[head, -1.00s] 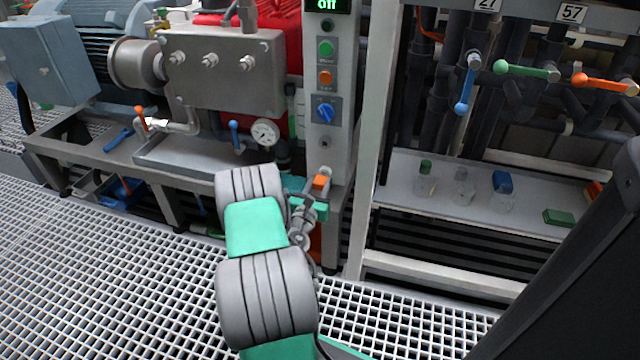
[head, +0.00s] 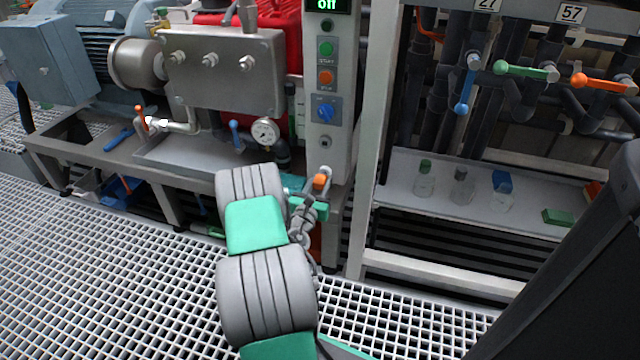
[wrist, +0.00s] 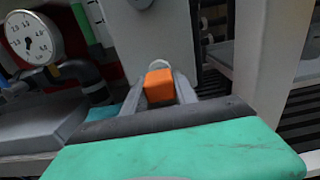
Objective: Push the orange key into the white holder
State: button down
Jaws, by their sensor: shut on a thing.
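The orange key (wrist: 159,86) is between the two grey fingers of my gripper (wrist: 160,92), which is shut on it. In the head view the orange key (head: 320,181) shows as a small orange block at the end of my arm, low in front of the control column. A pale round piece, seemingly the white holder (wrist: 158,64), shows just beyond the key in the wrist view. It also appears as a small light spot (head: 326,170) above the key in the head view. The key hides part of it, and I cannot tell whether they touch.
The grey control column (head: 341,150) stands right behind the key, with green and orange buttons, a blue knob (head: 326,110) and a keyhole-like fitting (head: 325,142). A pressure gauge (head: 265,132) is to the left. A shelf with several bottles (head: 400,200) is to the right.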

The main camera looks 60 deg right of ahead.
jog(key=shift+d, duration=0.45)
jog(key=c, duration=0.9)
grip_release()
jog(key=a, duration=0.2)
jog(key=a+p, duration=0.1)
jog(key=a, duration=0.2)
jog(key=s+a+p, duration=0.1)
jog(key=a, duration=0.1)
jog(key=shift+a, duration=0.4)
